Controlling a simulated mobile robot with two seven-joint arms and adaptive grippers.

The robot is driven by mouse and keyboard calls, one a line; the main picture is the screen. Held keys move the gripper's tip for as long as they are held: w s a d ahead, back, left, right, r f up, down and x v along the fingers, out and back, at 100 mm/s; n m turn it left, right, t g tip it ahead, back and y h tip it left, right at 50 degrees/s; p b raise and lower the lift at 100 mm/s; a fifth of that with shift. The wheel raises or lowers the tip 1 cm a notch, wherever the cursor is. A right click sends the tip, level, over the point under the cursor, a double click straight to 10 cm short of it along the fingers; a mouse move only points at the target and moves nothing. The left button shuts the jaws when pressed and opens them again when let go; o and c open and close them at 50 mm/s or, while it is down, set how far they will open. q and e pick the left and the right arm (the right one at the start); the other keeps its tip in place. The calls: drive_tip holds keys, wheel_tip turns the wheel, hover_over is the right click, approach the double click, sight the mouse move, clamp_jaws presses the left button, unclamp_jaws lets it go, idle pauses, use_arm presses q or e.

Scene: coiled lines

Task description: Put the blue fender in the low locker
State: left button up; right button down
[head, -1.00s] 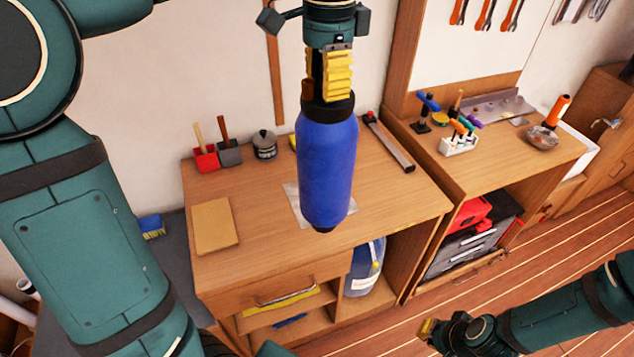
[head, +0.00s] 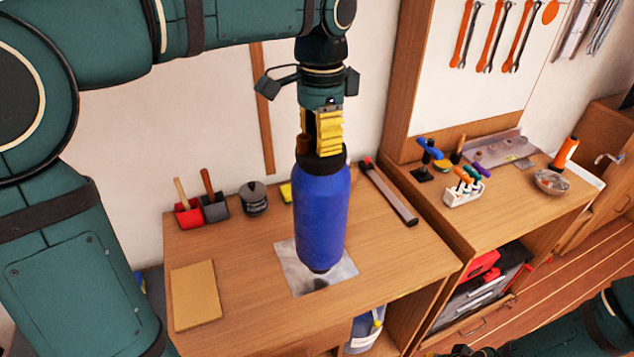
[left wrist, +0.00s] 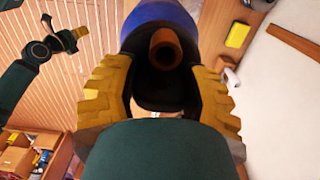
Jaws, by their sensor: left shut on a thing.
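The blue fender (head: 321,215) is a blue cylinder with a dark cap, hanging upright in the head view. My left gripper (head: 323,140) has yellow fingers shut on its dark top end. Its lower end is over a shiny grey square plate (head: 295,270) on the workbench; I cannot tell whether it touches. In the left wrist view the fingers sit either side of the dark end, with the blue body (left wrist: 160,14) beyond. My right gripper is not clear in the head view, but its yellow tips (left wrist: 76,33) show in the left wrist view. I cannot identify the low locker.
On the workbench (head: 220,255) are a tan board (head: 196,295), red and grey holders, a dark pot (head: 253,198) and a long grey bar (head: 390,190). A side bench holds tools in a white rack (head: 464,190). Open shelves lie below; a blue jug (head: 365,330) stands in one.

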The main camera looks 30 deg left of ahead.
sight(320, 208)
use_arm(q)
drive_tip(key=shift+w+f+b, duration=0.1)
drive_tip(key=shift+f+b, duration=0.4)
drive_tip(key=shift+f, duration=2.25)
drive_tip(key=o, duration=1.3)
